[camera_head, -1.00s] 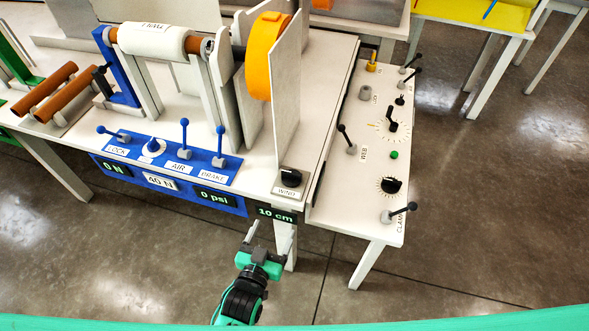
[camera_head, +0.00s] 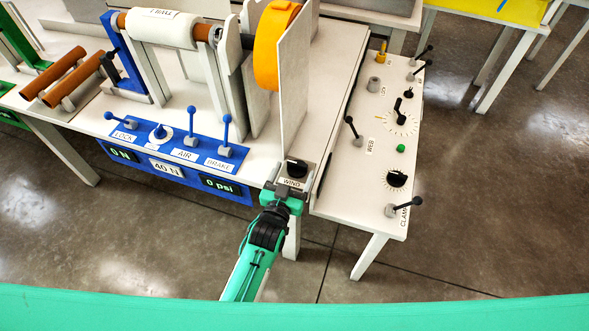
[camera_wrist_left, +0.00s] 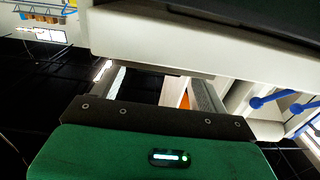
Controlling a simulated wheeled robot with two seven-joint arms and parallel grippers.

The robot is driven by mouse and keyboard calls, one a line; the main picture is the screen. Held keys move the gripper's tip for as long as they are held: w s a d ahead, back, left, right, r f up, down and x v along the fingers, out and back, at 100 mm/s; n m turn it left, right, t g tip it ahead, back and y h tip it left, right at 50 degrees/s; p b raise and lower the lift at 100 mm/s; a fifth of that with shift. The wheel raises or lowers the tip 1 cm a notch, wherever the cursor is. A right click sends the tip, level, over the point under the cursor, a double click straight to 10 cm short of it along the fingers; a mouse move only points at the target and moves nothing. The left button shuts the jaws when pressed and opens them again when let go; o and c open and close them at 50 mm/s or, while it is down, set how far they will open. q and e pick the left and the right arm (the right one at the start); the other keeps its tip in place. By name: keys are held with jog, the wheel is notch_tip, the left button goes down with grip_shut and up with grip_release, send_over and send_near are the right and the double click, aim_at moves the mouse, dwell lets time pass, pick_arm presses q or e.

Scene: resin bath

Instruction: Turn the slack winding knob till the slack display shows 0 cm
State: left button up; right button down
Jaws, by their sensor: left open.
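The black winding knob (camera_head: 297,168) stands on a small panel labelled WIND (camera_head: 291,183) at the table's front right corner. My left gripper (camera_head: 288,186) is at the front edge of that panel, just in front of the knob and seen from above. Its two fingers are apart, and the left wrist view (camera_wrist_left: 160,88) shows the gap between them with no knob in it. I cannot tell whether it touches the panel. The slack display below the knob is hidden behind my gripper and arm. My right gripper is not in view.
Left of the knob is a blue panel (camera_head: 172,150) with upright levers and displays reading 0 N, 40 N and 0 psi. A tall pale plate (camera_head: 294,75) stands behind the knob. A white side panel (camera_head: 345,190) with levers and dials lies to the right.

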pick_arm(q)
jog(key=shift+w+d, duration=0.2)
jog(key=shift+w, duration=0.5)
jog(key=shift+c, duration=0.5)
jog(key=c, duration=0.9)
